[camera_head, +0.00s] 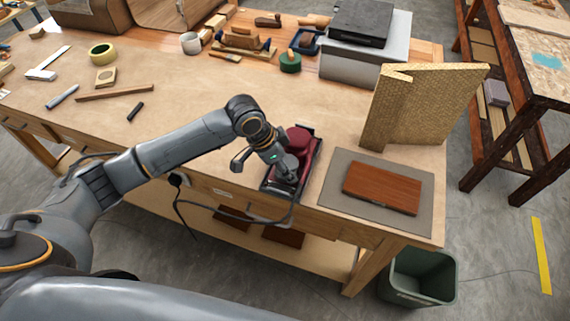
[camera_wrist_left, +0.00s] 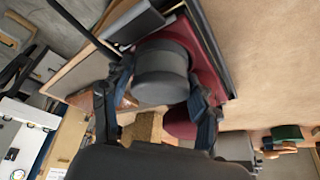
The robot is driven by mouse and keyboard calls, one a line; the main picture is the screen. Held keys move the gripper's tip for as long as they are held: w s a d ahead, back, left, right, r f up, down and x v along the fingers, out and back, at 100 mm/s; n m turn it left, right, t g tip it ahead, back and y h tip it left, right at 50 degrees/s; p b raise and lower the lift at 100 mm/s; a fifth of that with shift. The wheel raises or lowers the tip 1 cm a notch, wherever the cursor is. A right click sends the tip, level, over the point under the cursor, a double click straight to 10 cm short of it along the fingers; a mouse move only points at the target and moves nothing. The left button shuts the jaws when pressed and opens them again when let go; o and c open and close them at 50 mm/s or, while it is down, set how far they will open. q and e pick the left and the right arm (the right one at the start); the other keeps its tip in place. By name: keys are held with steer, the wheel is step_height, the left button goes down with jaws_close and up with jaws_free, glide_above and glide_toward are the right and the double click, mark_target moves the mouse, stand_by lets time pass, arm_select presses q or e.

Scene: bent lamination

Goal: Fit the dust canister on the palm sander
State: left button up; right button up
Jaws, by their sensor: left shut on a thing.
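The palm sander (camera_head: 302,139) is maroon with black edges and stands near the front edge of the workbench. It also shows in the left wrist view (camera_wrist_left: 206,48) behind the fingers. The dust canister (camera_wrist_left: 162,76) is a dark grey cylinder at the sander's end, against or very close to the maroon body; I cannot tell whether it is seated. My left gripper (camera_wrist_left: 160,92) is shut on the canister, one finger on each side. In the head view the left gripper (camera_head: 284,167) is over the sander's near end and partly hides the canister. My right gripper is not in view.
A brown wooden block (camera_head: 382,187) lies on a grey mat (camera_head: 336,174) right of the sander. A tan bent panel (camera_head: 432,108) stands behind it. A dark cable (camera_head: 180,207) hangs at the bench front. A green bin (camera_head: 420,278) is on the floor.

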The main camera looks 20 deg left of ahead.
mark_target(286, 162)
arm_select(q)
steer(key=o, duration=0.9)
steer(key=shift+w, duration=0.1)
steer(key=o, duration=0.5)
steer(key=shift+w, duration=0.15)
steer(key=shift+o, duration=1.4)
steer(key=r+p, duration=0.7)
steer(key=p, duration=0.1)
steer(key=shift+s, duration=0.2)
